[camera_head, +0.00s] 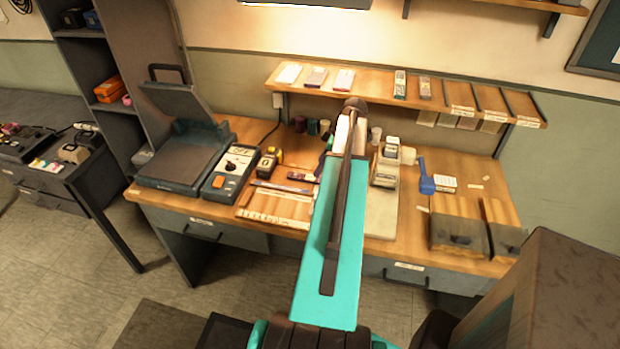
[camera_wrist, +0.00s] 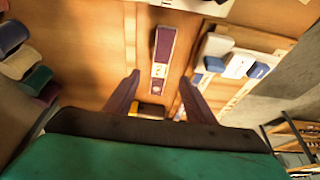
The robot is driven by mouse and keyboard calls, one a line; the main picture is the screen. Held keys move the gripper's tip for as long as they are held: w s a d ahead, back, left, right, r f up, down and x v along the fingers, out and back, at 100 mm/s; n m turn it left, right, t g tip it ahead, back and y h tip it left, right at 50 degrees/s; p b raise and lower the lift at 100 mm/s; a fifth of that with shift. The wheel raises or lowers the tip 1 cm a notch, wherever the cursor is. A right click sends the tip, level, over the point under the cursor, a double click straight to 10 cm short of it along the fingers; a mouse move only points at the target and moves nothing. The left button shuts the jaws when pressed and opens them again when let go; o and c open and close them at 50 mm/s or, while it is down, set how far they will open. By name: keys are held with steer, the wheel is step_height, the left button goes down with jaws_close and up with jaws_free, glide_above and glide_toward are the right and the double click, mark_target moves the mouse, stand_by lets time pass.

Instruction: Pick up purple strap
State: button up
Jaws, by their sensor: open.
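The purple strap (camera_wrist: 164,46) lies flat on the wooden bench in the wrist view, its long side running up the picture. A pale label covers its lower part. My gripper (camera_wrist: 160,77) is open, with one dark finger on each side of the strap's lower end. The jaws look empty, and I cannot tell the height above the strap. In the head view a small dark purple piece that looks like the strap (camera_head: 303,177) lies left of my teal arm. My gripper is mostly hidden behind the arm there.
A yellow-black tape measure (camera_head: 268,160) and an orange-buttoned meter (camera_head: 233,172) sit to the left. A row of small jars (camera_wrist: 30,65) stands left of my gripper. A white and blue stack (camera_wrist: 225,60) is close on its right. A shelf (camera_head: 380,90) overhangs the bench's back.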

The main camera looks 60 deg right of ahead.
mark_target(311, 177)
steer(key=shift+w+a+f, duration=0.1)
steer(key=shift+w+f, duration=0.15)
steer(key=shift+f, duration=0.35)
steer(key=shift+p+x, duration=1.2)
steer(key=shift+x, duration=0.25)
steer(key=shift+p+x, duration=0.3)
steer(key=shift+x, duration=0.8)
steer(key=shift+w, duration=0.1)
steer(key=c, duration=1.3)
steer(key=shift+o, duration=0.2)
steer(key=shift+r, duration=0.2)
step_height(311, 177, up, 10)
steer(key=b, duration=0.3)
steer(key=shift+f, duration=0.15)
